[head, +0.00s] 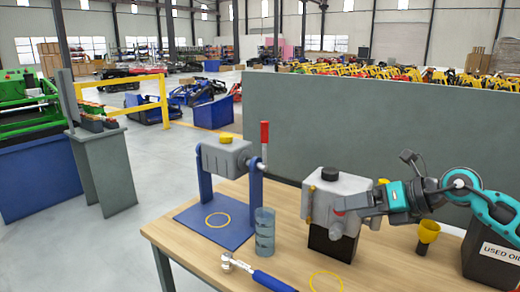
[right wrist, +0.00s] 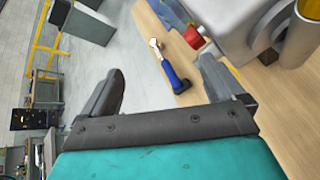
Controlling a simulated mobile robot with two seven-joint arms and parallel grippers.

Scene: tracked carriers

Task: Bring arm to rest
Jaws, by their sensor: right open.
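My right gripper (head: 352,203) is in front of a grey engine block (head: 345,186) with a black base, on the wooden workbench. The teal right arm comes in from the right. In the right wrist view the gripper's two dark fingers (right wrist: 160,70) stand wide apart with nothing between them. The engine's red cap (right wrist: 193,37) shows just beyond one finger. Whether a finger touches the engine is hard to tell. My left gripper is not in view.
A grey partition (head: 400,130) stands behind. Floor left of the bench is open.

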